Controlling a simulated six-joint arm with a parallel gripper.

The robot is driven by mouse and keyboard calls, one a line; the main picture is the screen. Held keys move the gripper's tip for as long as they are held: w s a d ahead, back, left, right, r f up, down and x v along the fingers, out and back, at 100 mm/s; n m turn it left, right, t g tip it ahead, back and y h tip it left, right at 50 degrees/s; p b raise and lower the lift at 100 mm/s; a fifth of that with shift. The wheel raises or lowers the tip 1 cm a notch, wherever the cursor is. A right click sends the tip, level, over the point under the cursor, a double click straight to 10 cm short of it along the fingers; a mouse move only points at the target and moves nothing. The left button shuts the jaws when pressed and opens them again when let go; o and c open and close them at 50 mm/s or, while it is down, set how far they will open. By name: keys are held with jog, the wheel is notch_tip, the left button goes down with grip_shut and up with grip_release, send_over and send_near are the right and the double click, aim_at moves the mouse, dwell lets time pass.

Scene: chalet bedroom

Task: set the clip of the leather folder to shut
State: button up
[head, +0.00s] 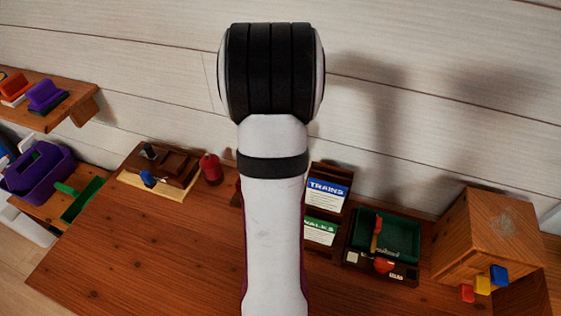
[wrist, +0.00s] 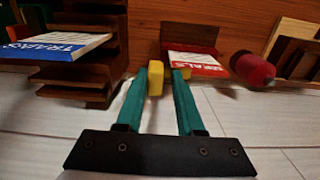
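A dark red-brown, leather-like folder (wrist: 189,31) with a red-and-white card (wrist: 197,64) lettered like "MEALS" shows ahead of my gripper in the wrist view. It seems to be the leather folder; in the head view my arm hides most of that place. A yellow piece (wrist: 155,80) stands between my fingertips, close to the left one, with more yellow behind the right fingertip; I cannot tell whether this is the clip or how it is set. My gripper (wrist: 159,72) has teal fingers standing apart, with a gap beside the yellow piece. I cannot tell whether they touch it.
Left of my arm stand a red cylinder (head: 211,169) and a wooden holder (head: 163,165). To the right are a rack with a blue TRAINS card (head: 327,193), a green tray (head: 397,238) and a wooden box (head: 491,235). The wall is behind; the table's front left (head: 140,260) is clear.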

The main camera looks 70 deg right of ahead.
jog(key=o, duration=0.3)
jog(key=shift+r, duration=0.1)
notch_tip(320, 180, up, 16)
jog(key=shift+f, duration=0.2)
jog(key=w+a+n, duration=0.3)
jog(key=w+a, duration=0.4)
jog(key=a, duration=0.4)
jog(key=w+a+f+n+y, duration=0.1)
jog(key=a+f+n, duration=0.15)
jog(key=a, duration=0.65)
jog(key=a+f+n, duration=0.1)
jog(key=a+n, duration=0.2)
jog(key=a, duration=0.5)
jog(key=s+a+f+n, duration=0.4)
jog(key=s+a, duration=0.3)
jog(key=a, duration=0.4)
jog(key=shift+s+f+y, duration=0.35)
jog(key=shift+f+y, duration=0.05)
